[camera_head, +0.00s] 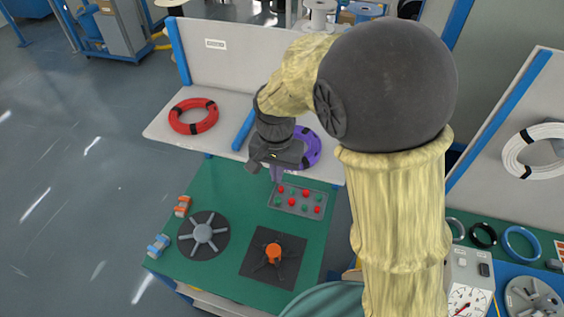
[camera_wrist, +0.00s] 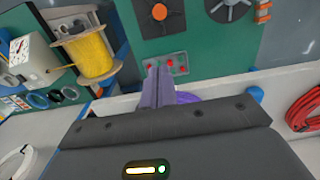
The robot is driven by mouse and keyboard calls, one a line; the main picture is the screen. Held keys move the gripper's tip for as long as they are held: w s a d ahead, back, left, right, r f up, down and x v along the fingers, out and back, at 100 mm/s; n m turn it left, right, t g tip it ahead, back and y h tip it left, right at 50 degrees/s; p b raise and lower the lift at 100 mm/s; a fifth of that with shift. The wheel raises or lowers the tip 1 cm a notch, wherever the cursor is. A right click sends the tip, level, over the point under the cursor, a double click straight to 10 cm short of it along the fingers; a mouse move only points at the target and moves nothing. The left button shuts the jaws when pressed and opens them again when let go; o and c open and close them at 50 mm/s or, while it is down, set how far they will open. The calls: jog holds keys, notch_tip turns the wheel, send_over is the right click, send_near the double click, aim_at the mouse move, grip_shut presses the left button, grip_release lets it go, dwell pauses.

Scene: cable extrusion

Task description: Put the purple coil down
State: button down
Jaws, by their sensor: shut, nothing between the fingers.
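The purple coil (camera_head: 313,148) lies on the white shelf (camera_head: 231,104), partly hidden behind my arm in the head view. A small purple part of the coil (camera_wrist: 187,97) shows behind the fingers in the wrist view. My gripper (camera_head: 277,176) is in front of and to the left of the coil in the head view, pointing down near the shelf's front edge. Its purple fingers are together with nothing between them, as the wrist view also shows at the fingertips (camera_wrist: 158,72). I cannot tell whether the fingers touch the coil.
A red coil (camera_head: 193,116) lies on the shelf's left, beside a blue divider (camera_head: 243,131). The green bench (camera_head: 225,273) below holds a button panel (camera_head: 298,200), a grey spoked wheel (camera_head: 203,234) and a black plate with an orange hub (camera_head: 273,254). A white coil (camera_head: 538,151) is far right.

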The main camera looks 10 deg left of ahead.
jog(key=shift+w+d+f+p, duration=0.1)
jog(key=shift+w+f+p, duration=0.35)
jog(key=shift+w, duration=0.2)
jog(key=shift+w+d+f+p, duration=0.1)
jog(key=shift+w+f+p, duration=0.3)
jog(key=shift+w, duration=0.25)
jog(key=shift+w+d+f+p, duration=0.1)
jog(key=shift+w+f+p, duration=0.3)
jog(key=shift+w, duration=0.25)
